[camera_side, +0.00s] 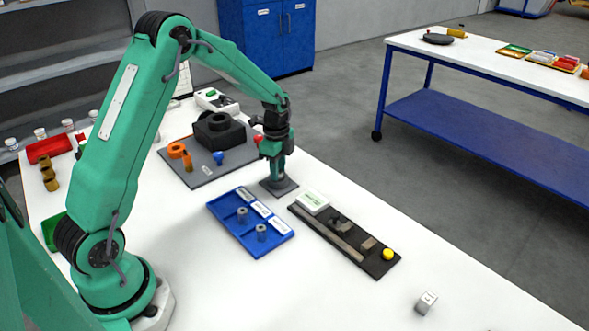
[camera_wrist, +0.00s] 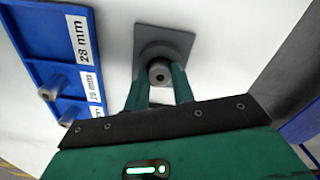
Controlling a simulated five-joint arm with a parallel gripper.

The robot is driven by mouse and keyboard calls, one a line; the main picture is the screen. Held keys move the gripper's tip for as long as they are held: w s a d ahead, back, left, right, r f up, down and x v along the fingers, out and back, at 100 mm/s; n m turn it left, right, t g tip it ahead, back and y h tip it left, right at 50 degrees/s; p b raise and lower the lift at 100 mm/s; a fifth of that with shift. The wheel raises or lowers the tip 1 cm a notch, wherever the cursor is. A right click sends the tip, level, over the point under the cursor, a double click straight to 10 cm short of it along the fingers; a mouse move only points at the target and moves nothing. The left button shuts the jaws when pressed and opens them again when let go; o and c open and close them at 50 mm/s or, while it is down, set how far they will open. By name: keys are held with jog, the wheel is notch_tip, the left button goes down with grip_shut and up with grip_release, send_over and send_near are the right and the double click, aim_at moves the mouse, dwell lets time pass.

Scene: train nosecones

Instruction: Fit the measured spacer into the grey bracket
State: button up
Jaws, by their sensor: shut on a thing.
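The grey bracket (camera_side: 284,189) is a flat square plate lying on the white table, right of the blue tray. In the wrist view the bracket (camera_wrist: 181,42) shows a round raised part at its middle. My gripper (camera_side: 278,174) points straight down over the bracket. In the wrist view my gripper (camera_wrist: 160,82) is shut on a short grey spacer with a hole (camera_wrist: 158,70), lined up with the round part. I cannot tell how far the spacer sits in it. In the side view the spacer is hidden by the fingers.
The blue tray (camera_side: 218,210) holds two other grey spacers (camera_side: 242,215); its compartment marked 28 mm (camera_wrist: 82,40) is empty. A dark measuring board (camera_side: 345,245) with a yellow knob (camera_side: 388,254) lies right. A grey mat (camera_side: 180,168) with black and orange parts is behind.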

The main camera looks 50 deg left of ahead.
jog(key=shift+f, duration=0.1)
jog(key=o, duration=1)
notch_tip(320, 180, up, 12)
jog(key=shift+r, duration=0.15)
dwell(0.7)
